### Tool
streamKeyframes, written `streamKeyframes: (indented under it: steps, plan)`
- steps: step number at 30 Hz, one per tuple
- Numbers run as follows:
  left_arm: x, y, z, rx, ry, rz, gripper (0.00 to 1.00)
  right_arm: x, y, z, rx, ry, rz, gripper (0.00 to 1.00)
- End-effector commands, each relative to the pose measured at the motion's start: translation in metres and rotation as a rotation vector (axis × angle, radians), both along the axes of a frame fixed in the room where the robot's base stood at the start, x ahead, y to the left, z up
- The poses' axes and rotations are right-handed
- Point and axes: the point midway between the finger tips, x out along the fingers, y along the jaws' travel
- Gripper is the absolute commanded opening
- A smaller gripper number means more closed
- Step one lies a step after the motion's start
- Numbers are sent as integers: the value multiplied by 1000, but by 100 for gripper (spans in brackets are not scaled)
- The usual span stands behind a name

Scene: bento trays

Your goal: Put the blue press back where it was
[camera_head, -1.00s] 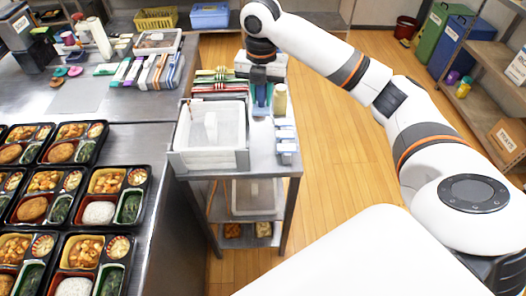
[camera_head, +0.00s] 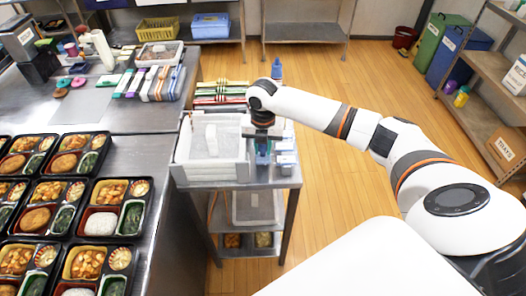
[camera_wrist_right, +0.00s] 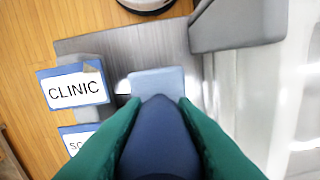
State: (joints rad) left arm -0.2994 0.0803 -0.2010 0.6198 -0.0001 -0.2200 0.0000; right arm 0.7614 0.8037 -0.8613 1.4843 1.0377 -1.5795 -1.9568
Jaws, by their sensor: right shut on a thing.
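My right gripper (camera_head: 262,136) is over the near part of the small metal cart (camera_head: 282,181), just right of the white bin (camera_head: 183,150). It is shut on the blue press (camera_head: 262,152). In the right wrist view the teal fingers close on both sides of the press's dark blue handle (camera_wrist_right: 158,135). A pale blue end of the press (camera_wrist_right: 157,84) shows beyond it, over the grey cart top (camera_wrist_right: 105,45). Whether the press touches the cart top I cannot tell. My left gripper is not in view.
A blue bottle (camera_head: 277,70) and stacked coloured items (camera_head: 220,90) are behind. Meal trays (camera_head: 101,222) fill the left counter.

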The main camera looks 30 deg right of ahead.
Motion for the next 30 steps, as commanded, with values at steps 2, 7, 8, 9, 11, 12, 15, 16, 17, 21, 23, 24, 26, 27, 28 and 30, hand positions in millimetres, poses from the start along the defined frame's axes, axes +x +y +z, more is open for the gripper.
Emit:
streamKeyframes:
  steps: [2,7,8,9,11,12,15,16,17,21,23,24,26,27,28,30]
  plan:
    - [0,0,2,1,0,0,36,-1,1,-13,1,4,-1,2]
    - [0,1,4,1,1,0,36,0,0,-28,0,1,-1,2]
    - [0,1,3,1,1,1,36,0,0,-28,-1,1,-1,2]
    - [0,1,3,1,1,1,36,0,0,-29,0,0,-1,2]
    - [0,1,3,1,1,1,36,0,0,-28,0,0,-1,2]
    - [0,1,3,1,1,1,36,0,0,-28,0,0,-1,2]
    - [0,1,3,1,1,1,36,0,0,-29,-1,1,-1,2]
    - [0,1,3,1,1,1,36,0,0,-30,0,1,-1,2]
    - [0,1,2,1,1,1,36,0,0,-31,0,1,-1,2]
    - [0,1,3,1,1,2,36,0,0,-32,0,0,-1,41]
    - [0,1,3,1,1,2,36,0,0,-31,1,1,-1,47]
    - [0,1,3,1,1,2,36,0,0,-31,1,1,-1,47]
    - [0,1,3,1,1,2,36,0,0,-31,0,1,-1,47]
    - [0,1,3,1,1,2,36,0,0,-31,0,1,-1,47]
    - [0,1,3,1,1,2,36,0,0,-31,0,1,-1,47]
    - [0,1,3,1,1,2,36,0,0,-31,0,0,-1,47]
